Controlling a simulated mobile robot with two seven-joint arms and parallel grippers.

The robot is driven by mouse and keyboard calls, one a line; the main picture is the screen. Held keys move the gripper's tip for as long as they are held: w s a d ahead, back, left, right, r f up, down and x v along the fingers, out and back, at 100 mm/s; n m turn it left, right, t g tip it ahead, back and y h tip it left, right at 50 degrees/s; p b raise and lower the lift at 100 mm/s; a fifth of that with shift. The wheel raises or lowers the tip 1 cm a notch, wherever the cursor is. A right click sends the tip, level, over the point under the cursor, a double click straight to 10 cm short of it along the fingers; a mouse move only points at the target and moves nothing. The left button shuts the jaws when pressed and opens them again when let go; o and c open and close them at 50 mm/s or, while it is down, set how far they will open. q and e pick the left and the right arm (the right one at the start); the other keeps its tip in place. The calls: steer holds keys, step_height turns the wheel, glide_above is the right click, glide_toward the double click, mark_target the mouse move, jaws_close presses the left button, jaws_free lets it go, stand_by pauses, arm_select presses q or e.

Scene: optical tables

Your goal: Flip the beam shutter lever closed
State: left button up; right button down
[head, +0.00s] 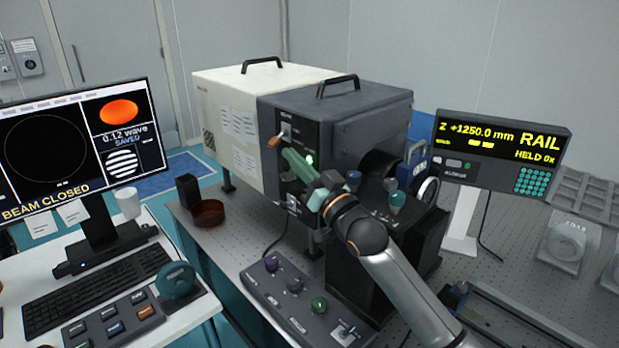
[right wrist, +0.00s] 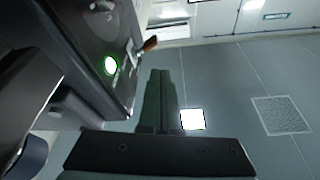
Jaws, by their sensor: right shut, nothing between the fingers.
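The beam shutter lever (head: 274,141) has an orange-brown tip and sticks out from the dark front panel of the boxy instrument (head: 335,105). In the head view its tip points down and to the left. It also shows in the right wrist view (right wrist: 149,44), beyond the fingertips. My right gripper (head: 288,155) is shut and empty, its green fingers just below and right of the lever. The fingers also show in the right wrist view (right wrist: 161,75). A gap between fingers and lever seems to show, but contact is hard to judge. A green lamp (head: 309,160) glows on the panel.
The monitor (head: 75,150) at left reads "BEAM CLOSED". A rail readout (head: 500,150) stands at right.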

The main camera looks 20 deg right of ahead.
arm_select(q)
steer(key=shift+f+b, duration=0.35)
steer(key=shift+f, duration=0.1)
arm_select(e)
steer(key=shift+v, duration=2.75)
arm_select(q)
steer(key=shift+s, duration=0.1)
